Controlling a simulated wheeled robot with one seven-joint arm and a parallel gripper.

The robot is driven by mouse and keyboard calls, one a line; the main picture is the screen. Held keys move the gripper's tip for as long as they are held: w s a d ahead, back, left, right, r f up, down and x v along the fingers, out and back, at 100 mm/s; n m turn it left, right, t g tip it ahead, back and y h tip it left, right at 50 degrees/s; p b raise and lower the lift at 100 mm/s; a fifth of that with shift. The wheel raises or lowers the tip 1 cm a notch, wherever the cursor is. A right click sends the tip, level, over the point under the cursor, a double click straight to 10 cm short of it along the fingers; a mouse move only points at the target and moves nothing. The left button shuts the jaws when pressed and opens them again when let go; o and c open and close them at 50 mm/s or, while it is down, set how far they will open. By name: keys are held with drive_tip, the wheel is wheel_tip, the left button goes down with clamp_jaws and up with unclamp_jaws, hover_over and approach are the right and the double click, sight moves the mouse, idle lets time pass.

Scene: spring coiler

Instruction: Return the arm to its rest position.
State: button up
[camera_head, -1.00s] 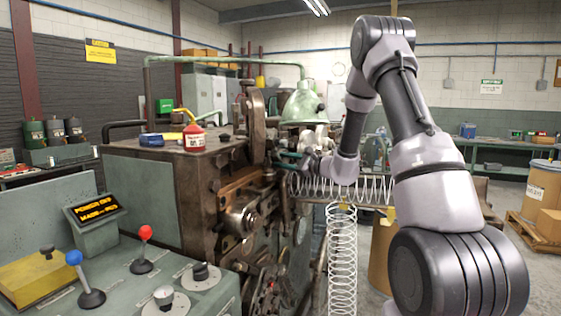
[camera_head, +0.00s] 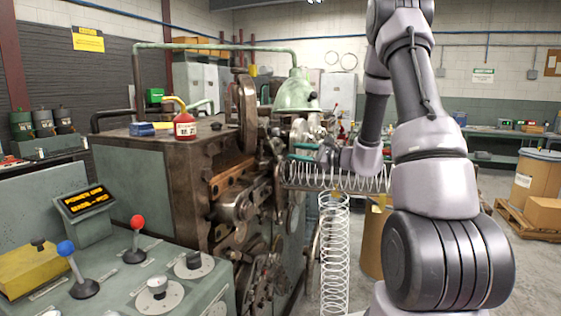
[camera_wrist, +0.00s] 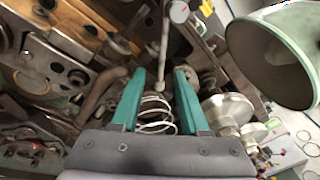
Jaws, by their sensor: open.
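My gripper (camera_head: 297,153) is at the end of my raised arm, beside the coiling machine (camera_head: 165,185). In the wrist view its two teal fingers (camera_wrist: 160,75) are spread apart. Coils of a metal spring (camera_wrist: 156,115) show in the gap between them; I cannot tell how deep they lie, and nothing is visibly clamped. In the head view a horizontal spring (camera_head: 345,178) runs just below my gripper and forearm. A second spring (camera_head: 334,250) hangs upright below it.
A green lamp shade (camera_wrist: 275,55) is close at the right of the wrist view. A control panel (camera_head: 120,285) with levers stands front left. A red oil can (camera_head: 185,126) sits on the machine. A drum (camera_head: 535,178) and a carton (camera_head: 545,213) stand at right.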

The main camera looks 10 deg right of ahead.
drive_tip(key=s+a+r+n+g+h, duration=0.1)
drive_tip(key=s+a+r+n+g, duration=0.35)
drive_tip(key=s, duration=0.45)
drive_tip(key=s+a+r+n+g, duration=0.4)
drive_tip(key=s+a+n, duration=0.1)
drive_tip(key=s, duration=0.5)
drive_tip(key=s+d+r+n+t+h, duration=0.1)
drive_tip(key=s+d+r+n+h, duration=0.1)
drive_tip(key=s+d+h, duration=0.2)
drive_tip(key=s+d+r+n+t+h, duration=0.2)
drive_tip(key=s+d+h, duration=0.3)
drive_tip(key=s, duration=0.5)
drive_tip(key=shift+n+h, duration=0.3)
drive_tip(key=shift+n, duration=0.35)
